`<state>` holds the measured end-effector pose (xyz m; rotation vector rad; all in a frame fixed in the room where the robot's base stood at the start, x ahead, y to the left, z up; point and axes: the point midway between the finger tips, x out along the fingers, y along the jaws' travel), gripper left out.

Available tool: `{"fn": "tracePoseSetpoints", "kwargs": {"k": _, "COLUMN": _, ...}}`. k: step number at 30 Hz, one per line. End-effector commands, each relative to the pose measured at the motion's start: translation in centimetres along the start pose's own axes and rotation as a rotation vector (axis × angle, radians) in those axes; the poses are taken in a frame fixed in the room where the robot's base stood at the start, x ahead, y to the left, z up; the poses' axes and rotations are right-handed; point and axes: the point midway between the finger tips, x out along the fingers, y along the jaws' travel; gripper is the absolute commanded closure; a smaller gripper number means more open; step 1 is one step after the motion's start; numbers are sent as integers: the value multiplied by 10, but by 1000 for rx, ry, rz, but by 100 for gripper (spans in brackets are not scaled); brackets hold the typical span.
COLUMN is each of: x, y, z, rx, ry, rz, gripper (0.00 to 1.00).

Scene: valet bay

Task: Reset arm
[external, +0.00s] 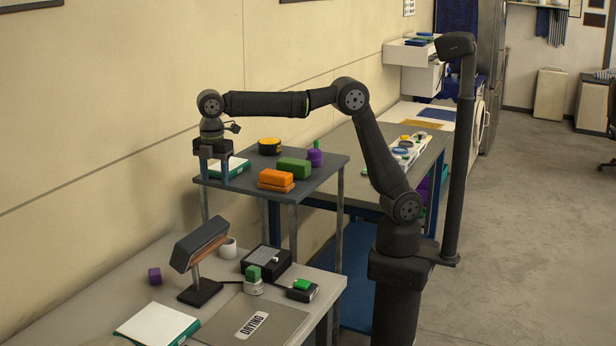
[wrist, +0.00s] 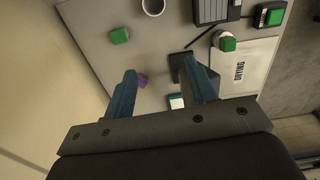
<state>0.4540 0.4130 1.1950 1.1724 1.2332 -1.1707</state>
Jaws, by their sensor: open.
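My gripper (external: 215,174) is open and empty, pointing down at the left end of the raised grey shelf (external: 330,163) in the external view. Its two blue fingers stand apart in the wrist view (wrist: 160,72), with nothing between them but the desk far below. A white and green book (external: 238,165) on the shelf shows beside and partly behind the fingers. My arm is bent, with its forearm reaching level across above the shelf.
The shelf holds orange blocks (external: 276,178), a green block (external: 294,167), a purple item (external: 315,157) and a yellow-black puck (external: 269,146). The lower desk holds a lamp (external: 199,245), a mug (external: 228,248), a black box (external: 266,262) and a "DRYING" mat (external: 252,320). A dark post (external: 463,150) stands right.

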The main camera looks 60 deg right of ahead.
Motion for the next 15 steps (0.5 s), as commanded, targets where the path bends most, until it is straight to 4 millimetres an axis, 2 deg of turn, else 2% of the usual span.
{"fn": "tracePoseSetpoints", "kwargs": {"k": 6, "x": 0, "y": 34, "z": 30, "rx": -6, "ry": -1, "rz": 0, "gripper": 48}}
{"fn": "tracePoseSetpoints", "kwargs": {"k": 15, "x": 2, "y": 65, "z": 61, "rx": -20, "ry": -1, "rz": 0, "gripper": 48}}
